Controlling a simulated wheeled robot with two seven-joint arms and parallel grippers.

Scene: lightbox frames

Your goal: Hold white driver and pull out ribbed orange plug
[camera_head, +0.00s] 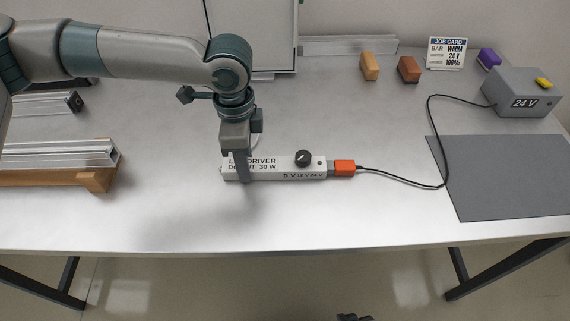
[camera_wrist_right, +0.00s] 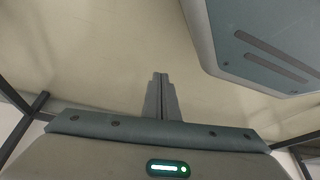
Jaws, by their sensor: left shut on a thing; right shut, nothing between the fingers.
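The white driver (camera_head: 279,172) lies flat on the table, with printed text and a black knob on it. The orange plug (camera_head: 344,167) sits at the driver's right end, with a black cable running from it; its ribs are too small to make out. My left gripper (camera_head: 243,175) points down and is shut on the driver's left part. My right gripper shows at the bottom edge of the head view (camera_head: 354,317), low and in front of the table. In the right wrist view its fingers (camera_wrist_right: 161,80) are together with nothing between them.
The cable leads to a grey 24 V box (camera_head: 521,92) at the back right. A dark grey mat (camera_head: 505,175) lies on the right. Coloured blocks (camera_head: 370,66) and a job card (camera_head: 446,53) stand at the back. An aluminium rail on wood (camera_head: 62,160) is at left. The front middle is clear.

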